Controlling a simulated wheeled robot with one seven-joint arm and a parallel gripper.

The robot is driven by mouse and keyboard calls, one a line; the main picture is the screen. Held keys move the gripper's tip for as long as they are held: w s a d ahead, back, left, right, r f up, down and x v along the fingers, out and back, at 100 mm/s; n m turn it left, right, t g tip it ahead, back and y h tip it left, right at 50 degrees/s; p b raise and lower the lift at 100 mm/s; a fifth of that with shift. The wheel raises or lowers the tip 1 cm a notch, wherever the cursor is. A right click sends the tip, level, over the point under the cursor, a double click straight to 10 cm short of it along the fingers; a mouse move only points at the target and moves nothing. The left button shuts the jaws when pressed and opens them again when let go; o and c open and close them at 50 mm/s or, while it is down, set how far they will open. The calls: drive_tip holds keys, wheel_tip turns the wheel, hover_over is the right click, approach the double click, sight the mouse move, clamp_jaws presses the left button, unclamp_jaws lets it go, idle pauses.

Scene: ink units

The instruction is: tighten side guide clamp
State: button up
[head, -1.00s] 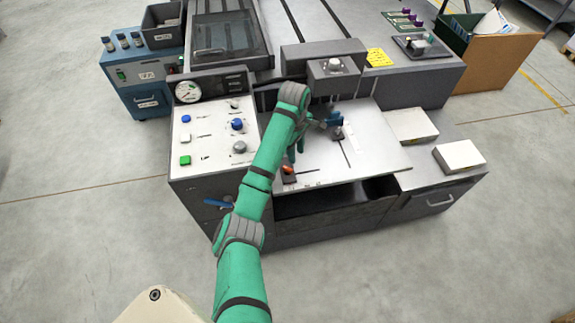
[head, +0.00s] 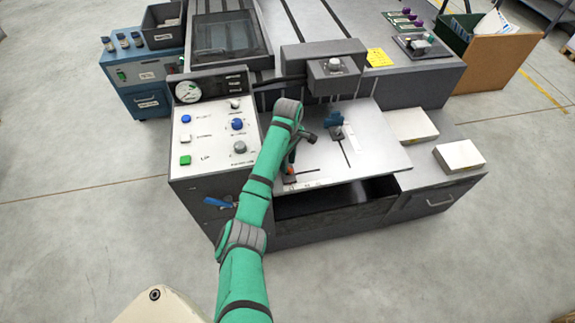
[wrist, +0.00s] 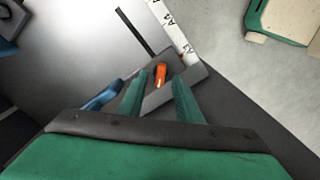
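The side guide clamp is a dark grey block with an orange lever (wrist: 160,74) on the feed table (head: 365,148), near its front left corner. In the head view my arm hides most of it, and a little of the orange lever shows (head: 289,170). My gripper (wrist: 160,88) is above the clamp, its two green fingers apart. The orange lever appears between and just beyond the fingertips in the wrist view; contact cannot be told. A blue piece (wrist: 100,98) shows beside the left finger.
A blue clamp (head: 335,120) stands farther back on the table. A control panel (head: 212,135) with a gauge rises left of my arm, with a blue handle (head: 218,203) below. Pale boxes (head: 460,155) lie to the right. A ruler strip (wrist: 172,22) follows the table edge.

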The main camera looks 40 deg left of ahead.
drive_tip(key=shift+f, duration=1.05)
clamp_jaws()
